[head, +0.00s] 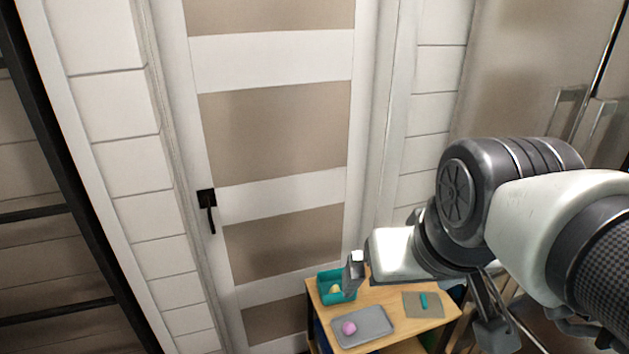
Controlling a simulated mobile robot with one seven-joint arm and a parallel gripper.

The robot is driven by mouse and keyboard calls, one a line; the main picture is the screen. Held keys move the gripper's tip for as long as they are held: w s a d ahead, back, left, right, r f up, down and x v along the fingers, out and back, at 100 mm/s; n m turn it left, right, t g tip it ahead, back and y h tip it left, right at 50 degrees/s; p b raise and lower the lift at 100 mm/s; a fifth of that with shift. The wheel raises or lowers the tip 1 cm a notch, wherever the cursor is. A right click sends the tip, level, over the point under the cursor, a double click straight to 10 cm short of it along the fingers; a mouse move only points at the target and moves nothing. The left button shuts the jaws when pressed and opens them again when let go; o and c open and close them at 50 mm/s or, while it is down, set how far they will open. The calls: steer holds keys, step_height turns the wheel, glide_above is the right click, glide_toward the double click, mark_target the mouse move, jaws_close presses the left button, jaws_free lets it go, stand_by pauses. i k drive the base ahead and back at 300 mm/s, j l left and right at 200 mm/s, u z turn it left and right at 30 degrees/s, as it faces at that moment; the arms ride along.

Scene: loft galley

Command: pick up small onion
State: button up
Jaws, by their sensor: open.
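A small round pink-purple thing (349,328), which may be the small onion, lies on a grey tray (376,334) at the front of a small wooden table. A small pale yellow thing (336,289) sits in a teal bin (325,298) at the table's back left; it is too small to tell what it is. My gripper (352,284) is open, above the table by the bin's right side and behind the tray. It covers part of the bin. Nothing shows between its fingers.
The wooden table (390,299) also bears a grey-brown mat (411,311) with a teal piece (423,301) on it, at right. A panelled door (280,140) with a black handle (208,208) stands behind. Bare wood lies between tray and mat.

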mark_target(349, 328)
steer(key=k, duration=0.3)
steer(key=i+j+z, duration=0.2)
steer(key=j+z, duration=0.15)
steer(key=i+j+z, duration=0.1)
steer(key=j+z, duration=0.2)
steer(key=j, duration=0.15)
steer(key=i+j+z, duration=0.1)
steer(key=j+z, duration=0.55)
steer(key=j, duration=0.2)
